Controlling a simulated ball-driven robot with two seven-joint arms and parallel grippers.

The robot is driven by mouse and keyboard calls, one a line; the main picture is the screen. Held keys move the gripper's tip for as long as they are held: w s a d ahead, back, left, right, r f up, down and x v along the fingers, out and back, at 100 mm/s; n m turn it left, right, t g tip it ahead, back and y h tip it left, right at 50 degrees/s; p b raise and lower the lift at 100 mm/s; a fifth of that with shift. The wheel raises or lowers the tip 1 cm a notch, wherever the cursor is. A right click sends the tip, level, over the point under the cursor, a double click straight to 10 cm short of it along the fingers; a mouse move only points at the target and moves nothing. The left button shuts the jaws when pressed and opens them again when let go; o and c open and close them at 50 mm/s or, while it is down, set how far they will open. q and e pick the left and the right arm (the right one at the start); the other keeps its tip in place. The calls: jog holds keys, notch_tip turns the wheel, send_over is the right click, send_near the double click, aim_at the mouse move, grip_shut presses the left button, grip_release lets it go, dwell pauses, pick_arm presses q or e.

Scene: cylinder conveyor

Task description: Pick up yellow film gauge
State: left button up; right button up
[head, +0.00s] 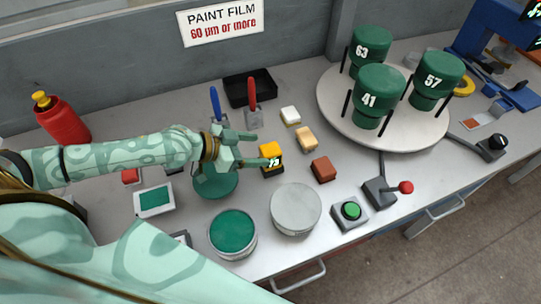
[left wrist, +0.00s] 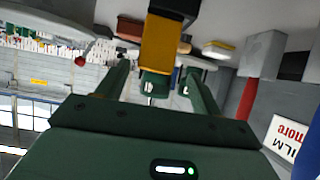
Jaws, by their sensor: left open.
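The yellow film gauge (head: 271,153), a small yellow and black block with a number display, stands on the grey bench. My left gripper (head: 259,149) is open just to the left of it, one fingertip close to the gauge's left side. In the left wrist view the gauge (left wrist: 160,45) shows at the top middle, ahead of and between the two spread green fingers (left wrist: 154,82). I cannot tell whether a finger touches it. My right gripper is not in view.
An orange-tan block (head: 307,139) and a red-brown block (head: 323,169) stand right of the gauge. A grey-lidded can (head: 296,208) and an open green paint can (head: 233,232) stand in front. A turntable (head: 400,139) bears numbered green cylinders.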

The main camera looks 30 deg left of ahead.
aim_at(261, 153)
pick_arm(q)
jog(key=x, duration=0.5)
jog(key=shift+s+d+f, duration=0.1)
jog(key=shift+d+f, duration=0.2)
jog(key=shift+s, duration=0.1)
jog(key=shift+c, duration=0.3)
jog(key=c, duration=1.1)
jog(key=shift+r, duration=0.15)
jog(key=shift+c, duration=0.2)
